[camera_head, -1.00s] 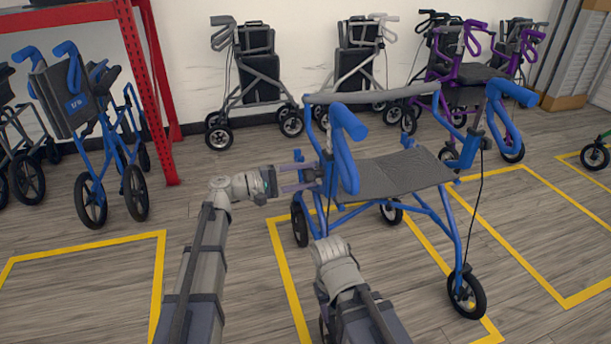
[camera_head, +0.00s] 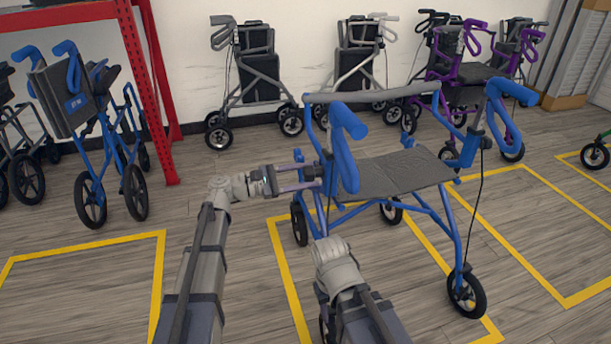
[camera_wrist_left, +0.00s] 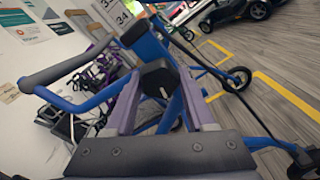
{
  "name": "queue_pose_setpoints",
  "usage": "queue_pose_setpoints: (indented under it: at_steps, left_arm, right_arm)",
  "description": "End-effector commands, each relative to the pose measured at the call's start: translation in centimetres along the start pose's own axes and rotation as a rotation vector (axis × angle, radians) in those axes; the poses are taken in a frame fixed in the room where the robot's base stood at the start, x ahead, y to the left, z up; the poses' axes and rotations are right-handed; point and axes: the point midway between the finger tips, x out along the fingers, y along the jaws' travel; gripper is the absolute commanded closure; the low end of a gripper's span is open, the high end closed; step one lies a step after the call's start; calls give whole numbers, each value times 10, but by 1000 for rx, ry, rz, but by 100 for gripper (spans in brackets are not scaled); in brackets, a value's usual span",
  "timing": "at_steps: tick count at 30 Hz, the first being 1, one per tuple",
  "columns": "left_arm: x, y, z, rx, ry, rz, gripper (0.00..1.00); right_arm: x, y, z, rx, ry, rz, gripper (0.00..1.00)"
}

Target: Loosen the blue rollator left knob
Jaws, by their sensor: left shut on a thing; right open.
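The blue rollator (camera_head: 345,150) stands unfolded at the centre right, with a grey seat and blue handles. My left gripper (camera_head: 312,178) reaches its near-left side from the left, just behind the left handle. In the left wrist view, the black left knob (camera_wrist_left: 158,78) sits between the two purple-grey fingers of my left gripper (camera_wrist_left: 160,98), which are shut on it. The knob is mostly hidden by the fingers in the head view. My right arm is at the bottom centre, below the rollator. Its gripper fingers are hidden.
Another blue rollator (camera_head: 70,105) stands at the left beside a red rack (camera_head: 150,80). Grey rollators (camera_head: 258,75) and a purple one (camera_head: 470,75) stand along the back wall. Yellow floor lines (camera_head: 163,270) mark bays. The floor at the left front is clear.

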Motion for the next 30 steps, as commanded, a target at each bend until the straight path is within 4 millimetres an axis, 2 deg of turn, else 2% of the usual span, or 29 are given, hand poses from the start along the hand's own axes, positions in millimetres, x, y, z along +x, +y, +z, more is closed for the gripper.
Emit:
queue_pose_setpoints:
  at_steps: [19, 20, 27, 30]
  left_arm:
    - [0, -1, -1, -47, 3, -1, 100]
    - [0, -1, -1, -47, 3, -1, 44]
    - [0, 0, 0, -47, 1, 0, 17]
    - [0, 0, 0, -47, 1, 0, 15]
  right_arm:
    - [0, 0, 0, 0, 0, 0, 50]
    - [0, 0, 0, 0, 0, 0, 50]
    - [0, 0, 0, 0, 0, 0, 50]
    - [0, 0, 0, 0, 0, 0, 50]
